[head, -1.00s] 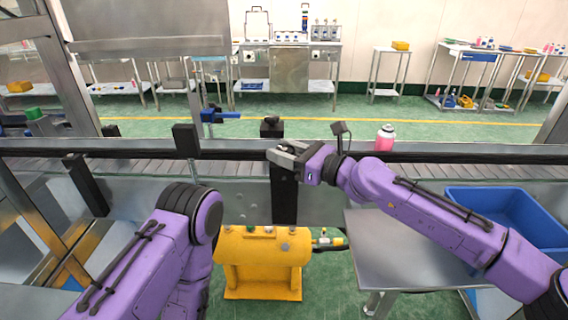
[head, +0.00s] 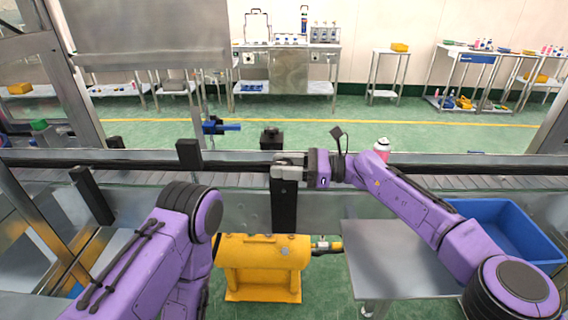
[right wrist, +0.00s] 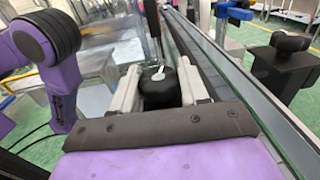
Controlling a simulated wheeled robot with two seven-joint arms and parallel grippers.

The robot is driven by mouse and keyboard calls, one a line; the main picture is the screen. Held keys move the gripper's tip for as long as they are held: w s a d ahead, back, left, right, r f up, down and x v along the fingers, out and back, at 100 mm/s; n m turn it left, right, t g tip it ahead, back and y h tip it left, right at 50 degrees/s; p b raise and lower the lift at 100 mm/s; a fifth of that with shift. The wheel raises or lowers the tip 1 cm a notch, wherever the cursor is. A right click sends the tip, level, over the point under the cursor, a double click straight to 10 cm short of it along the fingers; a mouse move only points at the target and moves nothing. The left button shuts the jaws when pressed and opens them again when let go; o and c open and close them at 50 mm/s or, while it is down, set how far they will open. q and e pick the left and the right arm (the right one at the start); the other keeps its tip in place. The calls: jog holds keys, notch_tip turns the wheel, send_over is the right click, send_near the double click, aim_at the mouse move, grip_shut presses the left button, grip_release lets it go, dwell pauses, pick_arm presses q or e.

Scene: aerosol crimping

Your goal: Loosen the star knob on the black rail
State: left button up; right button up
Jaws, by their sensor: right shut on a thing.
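The black star knob (right wrist: 158,90) shows in the right wrist view, with a small white mark on its top. It sits between the two pale fingers of my right gripper (right wrist: 160,92), which is shut on it. In the head view the right gripper (head: 284,168) is at the top of a black upright bracket (head: 285,205) on the front of the black rail (head: 480,158). There the gripper hides the knob. My left arm's upper links show at the lower left of the head view; its gripper is out of sight.
Another black knobbed block (head: 271,139) stands behind the rail. A black post (head: 188,153) stands to the left. A pink bottle (head: 381,148) is behind my right wrist. A blue bin (head: 510,230) is at the right, beside a bare metal table (head: 385,258).

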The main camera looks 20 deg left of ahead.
jog(key=o, duration=1)
jog(key=b+v, duration=0.2)
jog(key=v, duration=0.8)
jog(key=shift+w+d+b, duration=0.1)
jog(key=shift+d+b, duration=0.15)
jog(key=shift+b, duration=0.05)
